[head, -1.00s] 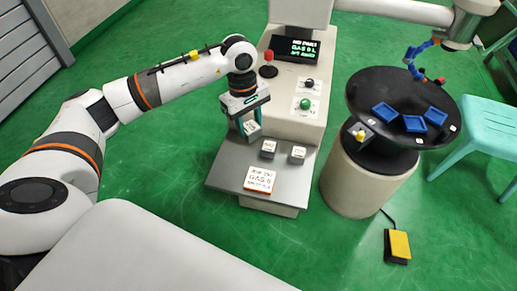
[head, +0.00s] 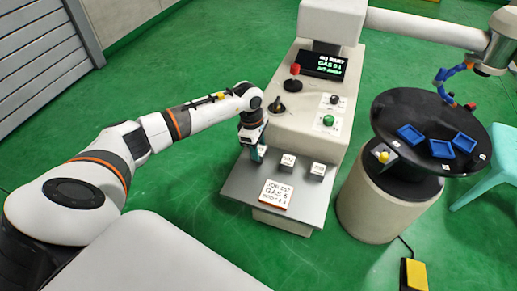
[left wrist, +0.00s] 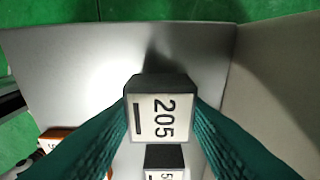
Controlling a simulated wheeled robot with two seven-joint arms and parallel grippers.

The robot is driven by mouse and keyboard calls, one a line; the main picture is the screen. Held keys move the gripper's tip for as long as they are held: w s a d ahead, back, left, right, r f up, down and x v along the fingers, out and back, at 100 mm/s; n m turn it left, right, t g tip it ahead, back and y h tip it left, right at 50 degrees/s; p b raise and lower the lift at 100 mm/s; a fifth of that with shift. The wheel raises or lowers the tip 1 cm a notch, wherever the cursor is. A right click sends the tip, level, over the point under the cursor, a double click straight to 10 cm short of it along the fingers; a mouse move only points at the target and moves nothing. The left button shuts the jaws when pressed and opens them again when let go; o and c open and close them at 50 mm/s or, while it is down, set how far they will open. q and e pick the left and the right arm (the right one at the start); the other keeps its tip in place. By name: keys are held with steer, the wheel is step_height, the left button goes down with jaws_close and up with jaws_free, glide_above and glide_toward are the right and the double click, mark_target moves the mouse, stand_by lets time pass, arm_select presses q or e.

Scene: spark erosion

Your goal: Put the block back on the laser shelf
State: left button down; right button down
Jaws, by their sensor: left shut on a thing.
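My left gripper (head: 257,153) is over the left rear part of the laser shelf (head: 236,192), a grey metal plate on the front of the cream machine. It is shut on a small block, dark with a white top. In the left wrist view the block (left wrist: 160,115) reads "205" and sits upright between the teal fingers. I cannot tell whether it touches the shelf. Two similar blocks stand on the shelf to its right, a middle block (head: 288,161) and a right block (head: 318,169). My right gripper is not in view.
A white and orange job card (head: 277,194) lies at the shelf's front. The machine (head: 275,125) has a dark lever, red knob and green button. A round black table (head: 410,105) with blue trays stands right. A yellow pedal (head: 415,275) is on the floor.

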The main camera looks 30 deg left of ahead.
arm_select(q)
steer(key=shift+w+f, duration=0.1)
steer(key=shift+f, duration=0.45)
steer(key=shift+f, duration=0.15)
steer(key=c, duration=0.8)
jaws_free()
steer(key=shift+c, duration=0.2)
